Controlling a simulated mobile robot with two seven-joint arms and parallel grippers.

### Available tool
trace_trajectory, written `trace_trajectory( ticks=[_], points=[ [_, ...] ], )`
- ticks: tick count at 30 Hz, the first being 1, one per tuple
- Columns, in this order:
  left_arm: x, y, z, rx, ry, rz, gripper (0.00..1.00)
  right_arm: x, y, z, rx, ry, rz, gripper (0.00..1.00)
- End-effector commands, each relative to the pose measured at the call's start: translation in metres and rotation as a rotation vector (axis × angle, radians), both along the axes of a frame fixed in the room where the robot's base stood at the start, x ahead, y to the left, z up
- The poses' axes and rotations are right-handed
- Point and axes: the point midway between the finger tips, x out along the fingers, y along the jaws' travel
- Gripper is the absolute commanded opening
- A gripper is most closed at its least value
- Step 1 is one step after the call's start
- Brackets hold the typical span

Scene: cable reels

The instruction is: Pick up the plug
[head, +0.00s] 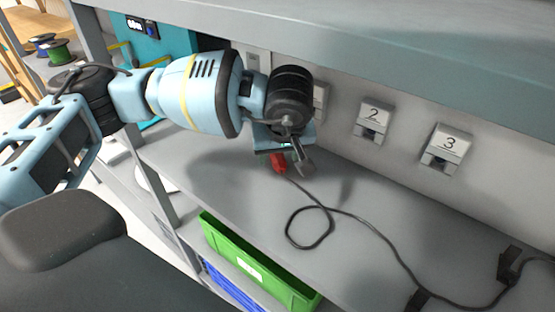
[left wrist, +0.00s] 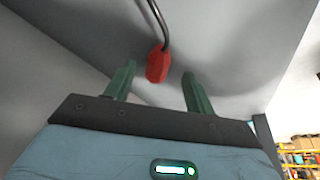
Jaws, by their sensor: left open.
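The red plug (head: 278,163) lies on the grey shelf (head: 240,205) with a black cable (head: 342,212) running from it. My left gripper (head: 288,165) is at the plug, pointing down toward the shelf. In the left wrist view the plug (left wrist: 157,64) sits between the two open green fingers of the left gripper (left wrist: 158,82), toward their tips, with a gap visible on both sides. The cable leaves the plug away from the gripper. My right gripper is not in view.
Numbered wall sockets 2 (head: 371,120) and 3 (head: 446,147) are on the back panel. The cable loops on the shelf and runs past black clips (head: 508,264) at right. A green crate (head: 250,262) stands below the shelf edge. An upper shelf (head: 400,40) overhangs.

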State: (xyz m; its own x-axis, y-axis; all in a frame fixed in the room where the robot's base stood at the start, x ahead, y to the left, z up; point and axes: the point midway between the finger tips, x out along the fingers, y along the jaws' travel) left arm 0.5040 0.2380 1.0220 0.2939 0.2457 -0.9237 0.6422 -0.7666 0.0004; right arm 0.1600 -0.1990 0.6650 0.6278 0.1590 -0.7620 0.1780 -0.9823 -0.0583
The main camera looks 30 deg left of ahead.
Motion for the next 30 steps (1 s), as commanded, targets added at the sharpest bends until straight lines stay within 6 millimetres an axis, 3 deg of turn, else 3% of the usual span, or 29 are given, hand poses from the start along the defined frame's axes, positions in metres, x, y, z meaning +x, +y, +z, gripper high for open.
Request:
trace_trajectory(
  ticks=[6,15,27,30],
  points=[
    [0.008,0.006,-0.023,0.0,0.0,0.001,0.54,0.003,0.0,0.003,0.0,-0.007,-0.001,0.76],
    [0.009,0.007,-0.026,0.0,-0.001,0.0,0.53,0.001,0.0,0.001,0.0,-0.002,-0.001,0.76],
    [0.009,0.007,-0.025,0.0,-0.002,0.001,0.01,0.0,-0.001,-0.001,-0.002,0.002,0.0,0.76],
    [0.009,0.007,-0.025,-0.001,-0.002,0.0,0.0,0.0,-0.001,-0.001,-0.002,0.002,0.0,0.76]
  ],
)
